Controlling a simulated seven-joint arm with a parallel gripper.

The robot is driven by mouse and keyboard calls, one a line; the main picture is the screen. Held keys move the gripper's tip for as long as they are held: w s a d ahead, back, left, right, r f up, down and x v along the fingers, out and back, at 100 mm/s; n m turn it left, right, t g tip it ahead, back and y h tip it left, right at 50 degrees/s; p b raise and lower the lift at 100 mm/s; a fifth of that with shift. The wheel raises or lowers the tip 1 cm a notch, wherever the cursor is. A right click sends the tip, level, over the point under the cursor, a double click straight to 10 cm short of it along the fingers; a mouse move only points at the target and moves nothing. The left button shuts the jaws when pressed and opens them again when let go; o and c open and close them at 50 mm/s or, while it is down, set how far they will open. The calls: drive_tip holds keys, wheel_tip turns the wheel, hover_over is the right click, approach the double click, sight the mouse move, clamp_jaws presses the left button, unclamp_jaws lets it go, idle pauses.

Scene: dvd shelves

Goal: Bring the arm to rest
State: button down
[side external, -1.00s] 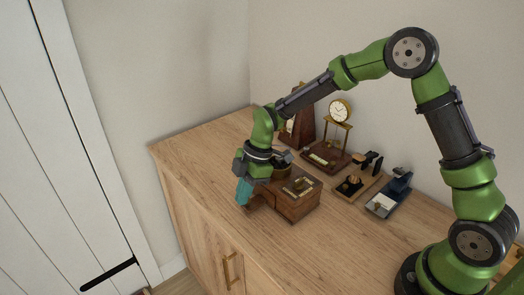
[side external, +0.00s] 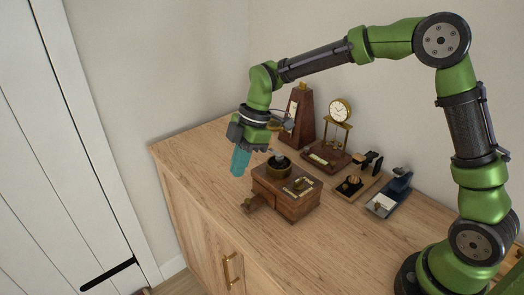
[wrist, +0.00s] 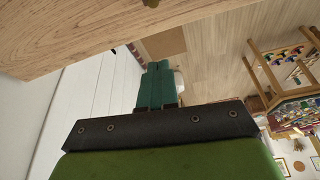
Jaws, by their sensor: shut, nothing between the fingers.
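My gripper (side external: 240,161) has teal fingers and is in the air above the left part of the wooden cabinet top (side external: 200,160). It is up and left of the wooden box with a brass bowl on top, and apart from it. The fingers are shut with nothing between them. In the wrist view, the teal fingers (wrist: 155,86) lie side by side. My green arm arches over the back of the cabinet from its base at the right.
The wooden box (side external: 300,205) has a small drawer pulled out at its front.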

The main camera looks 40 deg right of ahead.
drive_tip(key=s+d+r+m+t+h, duration=0.1)
drive_tip(key=s+d+r+m+t, duration=0.2)
drive_tip(key=s+m, duration=0.7)
drive_tip(key=s+d+r+m+t+h, duration=0.1)
drive_tip(key=s+d+r+m+t, duration=0.2)
drive_tip(key=s+d+r+m, duration=0.4)
drive_tip(key=s+d+m, duration=0.2)
drive_tip(key=s+m, duration=0.1)
drive_tip(key=s, duration=0.1)
drive_tip(key=shift+s+r+t, duration=0.15)
drive_tip(key=shift+s+t, duration=0.15)
drive_tip(key=shift+s, duration=0.05)
